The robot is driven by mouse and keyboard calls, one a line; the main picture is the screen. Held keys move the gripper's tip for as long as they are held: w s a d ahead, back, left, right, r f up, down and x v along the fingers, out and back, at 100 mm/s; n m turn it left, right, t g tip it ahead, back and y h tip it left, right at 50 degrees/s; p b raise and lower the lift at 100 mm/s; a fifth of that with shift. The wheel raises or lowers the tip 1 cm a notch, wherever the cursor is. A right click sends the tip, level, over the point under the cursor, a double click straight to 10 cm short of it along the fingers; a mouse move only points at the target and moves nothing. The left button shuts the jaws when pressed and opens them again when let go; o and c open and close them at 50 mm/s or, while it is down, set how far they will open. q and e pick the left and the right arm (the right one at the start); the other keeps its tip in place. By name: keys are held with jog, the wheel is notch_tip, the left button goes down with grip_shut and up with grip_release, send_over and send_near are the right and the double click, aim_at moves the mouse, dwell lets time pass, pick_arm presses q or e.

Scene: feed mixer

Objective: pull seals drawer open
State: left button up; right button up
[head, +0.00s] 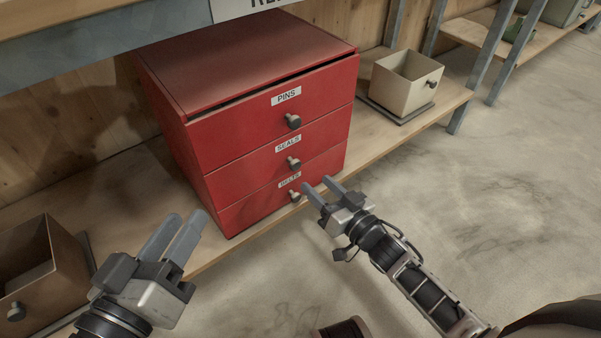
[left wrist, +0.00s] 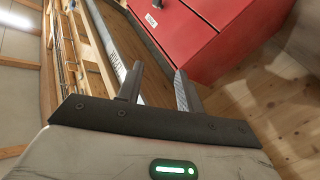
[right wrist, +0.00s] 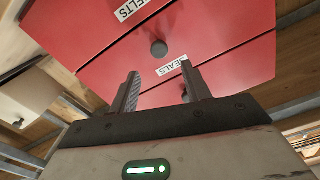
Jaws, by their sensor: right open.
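The red cabinet (head: 240,70) has three drawers labelled PINS, SEALS and BELTS from top to bottom, each with a dark round knob. The SEALS drawer (head: 235,166) is in the middle and looks shut; its knob (head: 293,163) is clear. In the right wrist view, the cabinet appears upside down, with the SEALS knob (right wrist: 158,48) ahead of the fingers. My right gripper (head: 317,184) is open and empty, before the lower drawers by the BELTS knob (head: 295,196). My left gripper (head: 186,217) is open and empty, left of the cabinet's front.
The cabinet stands on a wooden shelf (head: 120,185). A beige bin (head: 400,88) stands to its right and a brown bin (head: 65,262) at the lower left. Metal shelf posts rise at the right. The concrete floor in front is mostly clear.

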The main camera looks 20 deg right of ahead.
aim_at(298, 166)
jog(key=b+x, duration=0.2)
jog(key=x, duration=0.4)
jog(key=shift+w+f, duration=0.15)
jog(key=shift+w, duration=0.05)
pick_arm(q)
jog(key=shift+w+a+r+m+t+h, duration=0.2)
jog(key=shift+w+r+m+t, duration=0.15)
jog(key=shift+r+m+t, duration=0.3)
jog(key=shift+w+a+r+m+t+h, duration=0.15)
jog(key=shift+w+r+m+t, duration=0.25)
jog(key=shift+r, duration=0.45)
jog(key=shift+w+a+r+m+t+h, duration=0.1)
jog(key=shift+w+r+m+t+h, duration=0.2)
jog(key=shift+r+m+t, duration=0.35)
pick_arm(e)
jog(key=shift+w+a, duration=0.25)
jog(key=shift+w, duration=0.3)
pick_arm(q)
jog(key=shift+r, duration=0.1)
pick_arm(e)
grip_shut()
